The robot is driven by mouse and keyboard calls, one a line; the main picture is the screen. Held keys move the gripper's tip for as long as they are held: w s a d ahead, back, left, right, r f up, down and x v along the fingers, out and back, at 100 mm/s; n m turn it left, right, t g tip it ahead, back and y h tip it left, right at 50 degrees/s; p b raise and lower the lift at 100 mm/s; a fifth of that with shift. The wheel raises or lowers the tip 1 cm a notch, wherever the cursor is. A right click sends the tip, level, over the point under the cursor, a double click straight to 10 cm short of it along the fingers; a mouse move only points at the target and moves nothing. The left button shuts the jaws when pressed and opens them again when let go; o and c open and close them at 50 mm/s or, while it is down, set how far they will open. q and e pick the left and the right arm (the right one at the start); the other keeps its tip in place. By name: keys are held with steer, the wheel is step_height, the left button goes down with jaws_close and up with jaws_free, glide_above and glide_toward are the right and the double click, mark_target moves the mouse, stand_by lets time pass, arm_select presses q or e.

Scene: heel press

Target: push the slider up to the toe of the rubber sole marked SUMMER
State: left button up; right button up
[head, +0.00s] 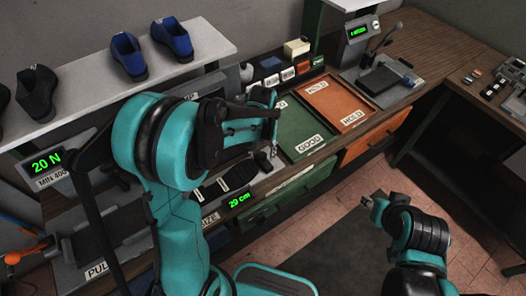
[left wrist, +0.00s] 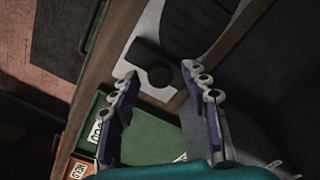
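A dark sole (head: 240,175) lies on the pale sizing plate, beside a green readout of 29 cm (head: 240,199). In the left wrist view, part of a dark ribbed sole (left wrist: 190,25) shows, with the dark slider (left wrist: 150,62) close to its end; I cannot tell whether they touch. No SUMMER marking is legible. My left gripper (head: 270,120) is above the plate's right end. In the left wrist view its two fingers (left wrist: 162,98) are spread, with nothing between them, and the slider is beyond the tips. My right gripper (head: 368,201) hangs over the floor, away from the bench.
A green GOOD tray (head: 306,128) and an orange HOLD tray (head: 345,103) lie right of the sizing plate. Blue shoes (head: 128,55) stand on the shelf above. A 20 N display (head: 46,163) is at left. Open floor lies in front of the bench.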

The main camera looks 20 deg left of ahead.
arm_select(q)
step_height(320, 180, up, 12)
stand_by(0.6)
stand_by(0.6)
steer(key=p, duration=0.1)
glide_above(263, 154)
step_height(263, 154, down, 4)
steer(key=shift+f, duration=0.25)
step_height(263, 154, down, 8)
steer(key=shift+s+r+b, duration=0.1)
steer(key=shift+r+b, duration=0.1)
steer(key=shift+b, duration=0.8)
